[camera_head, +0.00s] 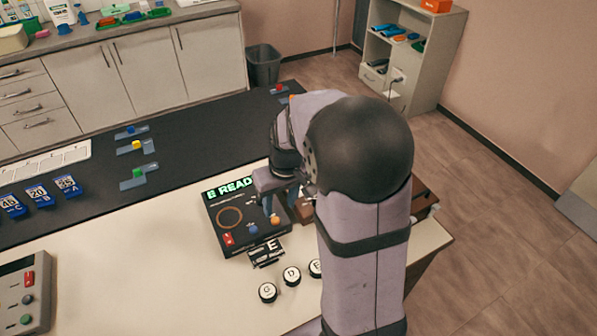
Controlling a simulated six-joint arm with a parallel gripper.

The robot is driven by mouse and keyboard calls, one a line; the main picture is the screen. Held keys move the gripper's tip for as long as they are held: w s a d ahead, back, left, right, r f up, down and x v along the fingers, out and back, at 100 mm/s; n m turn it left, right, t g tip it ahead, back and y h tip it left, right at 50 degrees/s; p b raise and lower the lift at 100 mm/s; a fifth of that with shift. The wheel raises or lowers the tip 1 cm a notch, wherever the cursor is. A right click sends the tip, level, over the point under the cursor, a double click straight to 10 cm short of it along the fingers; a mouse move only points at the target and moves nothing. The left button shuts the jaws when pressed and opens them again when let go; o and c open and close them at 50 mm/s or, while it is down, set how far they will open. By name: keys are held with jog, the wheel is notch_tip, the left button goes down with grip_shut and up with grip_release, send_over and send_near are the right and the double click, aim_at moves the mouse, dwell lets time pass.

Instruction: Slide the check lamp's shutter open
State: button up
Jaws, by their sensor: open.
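My gripper (279,203) is open and points down over the right side of a black box (238,243). The box has a green lit display (229,188) reading "E READ", with the rest hidden by my gripper. Its top carries a ring outline (230,218), a red switch (229,240), a blue knob (252,230) and an orange knob (275,220). A brown block (304,212) shows just right of the box, partly hidden by my arm. I cannot tell which part is the check lamp or its shutter. Contact between my fingers and anything is unclear.
A tag marked E (267,252) lies at the box's front. Round lettered buttons (267,292) stand nearer. Small coloured-knob pieces (136,146) and blue number cards (38,196) lie on the dark mat (195,150). A grey control box (22,290) stands front left. The cream tabletop (150,270) between is clear.

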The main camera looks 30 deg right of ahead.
jog(key=w+d+f+t+b, duration=0.1)
jog(key=w+d+f, duration=0.1)
jog(key=w+d, duration=0.5)
jog(key=w+d+f+t+b, duration=0.1)
jog(key=w+d+f+b, duration=0.1)
jog(key=w+d, duration=0.5)
jog(key=shift+w+d+f+t+h, duration=0.3)
jog(key=shift+w+d+f, duration=0.05)
jog(key=shift+d+f, duration=0.35)
jog(key=shift+a+f, duration=0.1)
jog(key=shift+p+x, duration=1.45)
jog(key=shift+x, duration=2.1)
